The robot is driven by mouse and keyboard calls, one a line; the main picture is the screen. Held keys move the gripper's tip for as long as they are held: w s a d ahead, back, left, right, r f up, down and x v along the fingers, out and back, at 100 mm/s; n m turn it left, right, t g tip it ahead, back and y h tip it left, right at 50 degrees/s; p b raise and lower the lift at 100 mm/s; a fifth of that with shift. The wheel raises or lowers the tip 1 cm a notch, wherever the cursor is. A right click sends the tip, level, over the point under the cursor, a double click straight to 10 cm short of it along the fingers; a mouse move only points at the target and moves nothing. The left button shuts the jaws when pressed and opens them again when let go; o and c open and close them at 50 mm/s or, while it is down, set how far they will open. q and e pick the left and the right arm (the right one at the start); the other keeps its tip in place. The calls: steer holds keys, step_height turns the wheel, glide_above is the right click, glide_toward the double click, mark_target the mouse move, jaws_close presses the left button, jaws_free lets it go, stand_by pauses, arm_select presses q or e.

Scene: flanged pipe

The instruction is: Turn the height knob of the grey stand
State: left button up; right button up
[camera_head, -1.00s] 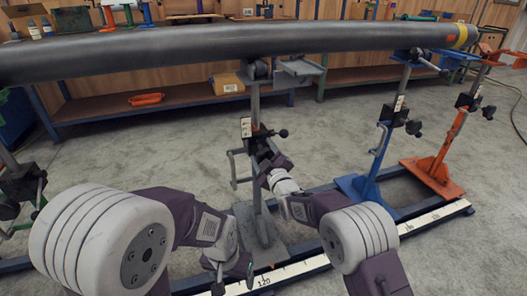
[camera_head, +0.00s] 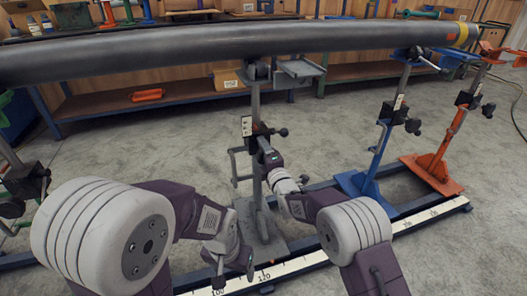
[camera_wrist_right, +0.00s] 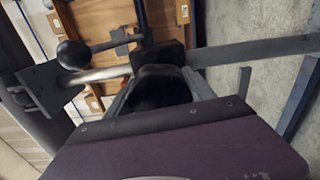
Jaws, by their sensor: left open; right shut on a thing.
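The grey stand (camera_head: 255,105) stands upright at the centre of the head view, its head under the pipe and its base plate (camera_head: 272,245) on the floor rail. A black ball-ended lever (camera_head: 282,132) sticks out to the right of its black collar. My right gripper (camera_head: 264,146) is at the collar, just below that lever. In the right wrist view its two fingers are shut on the black height knob (camera_wrist_right: 160,90); in the head view the gripper hides the knob. My left gripper (camera_head: 233,282) is open and empty, low beside the stand's base.
A long dark grey pipe (camera_head: 200,50) runs across the top. A blue stand (camera_head: 378,150) and an orange stand (camera_head: 455,140) are to the right. A rail with a measuring scale (camera_head: 430,215) crosses the floor. Open floor lies between.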

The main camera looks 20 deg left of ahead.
steer(key=shift+f+n, duration=0.1)
steer(key=shift+n, duration=0.4)
steer(key=o, duration=1.4)
steer(key=shift+c, duration=0.2)
